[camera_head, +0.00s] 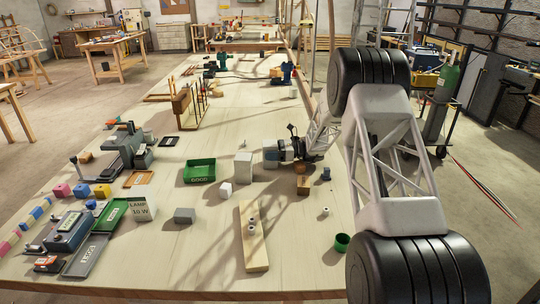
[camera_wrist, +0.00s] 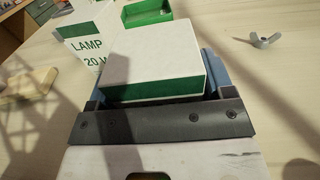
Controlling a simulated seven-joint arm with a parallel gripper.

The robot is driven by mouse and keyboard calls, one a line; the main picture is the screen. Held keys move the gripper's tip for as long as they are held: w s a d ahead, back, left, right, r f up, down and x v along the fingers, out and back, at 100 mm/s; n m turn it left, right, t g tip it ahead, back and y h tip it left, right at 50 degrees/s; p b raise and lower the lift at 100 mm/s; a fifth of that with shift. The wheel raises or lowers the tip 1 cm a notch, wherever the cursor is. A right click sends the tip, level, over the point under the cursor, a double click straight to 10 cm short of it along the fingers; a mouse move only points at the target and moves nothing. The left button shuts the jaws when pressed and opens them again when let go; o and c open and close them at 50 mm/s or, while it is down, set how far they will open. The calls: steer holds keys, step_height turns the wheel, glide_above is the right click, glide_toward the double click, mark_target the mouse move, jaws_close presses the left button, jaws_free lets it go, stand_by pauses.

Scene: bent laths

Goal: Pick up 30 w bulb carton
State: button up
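A carton with a white top and a green lower side (camera_wrist: 150,65) lies between the fingers of my gripper (camera_wrist: 155,85) in the wrist view. No printing shows on its visible faces, so I cannot read its wattage. The blue-grey fingers stand close along both its sides; I cannot tell whether they press on it. In the head view my gripper (camera_head: 284,151) points left, with the pale carton (camera_head: 269,153) at its tip. A carton marked LAMP 20 W (camera_wrist: 92,45) stands just beyond, apart from my fingers. A LAMP 10 W carton (camera_head: 140,209) stands at the left.
A green tray (camera_head: 199,171) lies left of a white carton (camera_head: 243,167). A wing nut (camera_wrist: 266,41) lies at the right in the wrist view.

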mark_target(270, 144)
steer(key=c, duration=0.6)
steer(key=shift+r, duration=0.2)
steer(key=shift+r, duration=0.5)
steer(key=shift+s+r, duration=0.2)
steer(key=shift+r, duration=0.4)
steer(key=shift+s+r, duration=0.15)
steer(key=shift+r, duration=0.4)
steer(key=s+d, duration=0.1)
steer(key=s, duration=0.4)
steer(key=s+r, duration=0.1)
steer(key=s, duration=0.4)
steer(key=s+d, duration=0.1)
steer(key=s, duration=0.4)
steer(key=shift+d+r, duration=0.2)
steer(key=shift+d, duration=0.1)
